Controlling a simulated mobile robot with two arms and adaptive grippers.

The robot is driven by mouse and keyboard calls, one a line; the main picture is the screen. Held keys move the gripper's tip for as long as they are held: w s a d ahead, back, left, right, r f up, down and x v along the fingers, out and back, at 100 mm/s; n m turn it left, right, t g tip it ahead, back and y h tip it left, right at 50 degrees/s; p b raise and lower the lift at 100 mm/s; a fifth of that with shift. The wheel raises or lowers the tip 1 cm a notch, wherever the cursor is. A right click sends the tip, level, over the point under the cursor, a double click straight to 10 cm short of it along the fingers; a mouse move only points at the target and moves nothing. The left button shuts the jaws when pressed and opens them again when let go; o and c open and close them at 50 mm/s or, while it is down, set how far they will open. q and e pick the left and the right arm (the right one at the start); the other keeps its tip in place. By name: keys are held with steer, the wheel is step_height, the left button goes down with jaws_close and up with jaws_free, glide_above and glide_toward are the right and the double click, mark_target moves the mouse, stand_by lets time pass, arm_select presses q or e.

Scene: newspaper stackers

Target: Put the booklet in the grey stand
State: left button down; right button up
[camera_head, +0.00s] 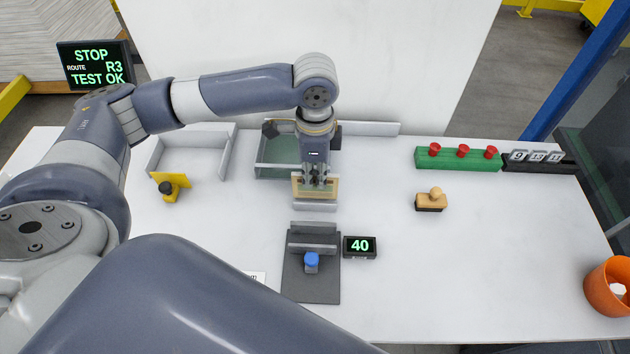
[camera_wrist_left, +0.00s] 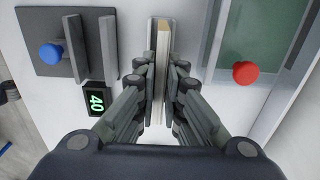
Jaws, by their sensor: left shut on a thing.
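The booklet (camera_head: 300,187) is a thin tan slab standing on edge; in the wrist view its pale top edge (camera_wrist_left: 162,55) runs between my fingers. My left gripper (camera_head: 316,182) is shut on it, pointing down over the table's middle. A light grey upright plate (camera_head: 315,206) stands close in front of the booklet; I cannot tell whether they touch. A dark grey stand (camera_head: 292,285) with upright plates and a blue knob lies nearer me, and also shows at left in the wrist view (camera_wrist_left: 75,72). My right gripper is not in view.
A green-floored tray (camera_head: 272,172) is behind the gripper, with a red knob (camera_wrist_left: 245,72) near it. A "40" display (camera_head: 360,247) sits beside the dark stand. The right front is mostly clear.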

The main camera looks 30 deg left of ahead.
mark_target(315, 197)
arm_select(q)
step_height(315, 197, down, 2)
steer(key=shift+s+f, duration=0.1)
steer(key=shift+f, duration=0.4)
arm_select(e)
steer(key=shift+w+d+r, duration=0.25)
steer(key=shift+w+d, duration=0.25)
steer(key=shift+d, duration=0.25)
arm_select(q)
steer(key=c, duration=1.7)
jaws_free()
steer(key=shift+f, duration=0.1)
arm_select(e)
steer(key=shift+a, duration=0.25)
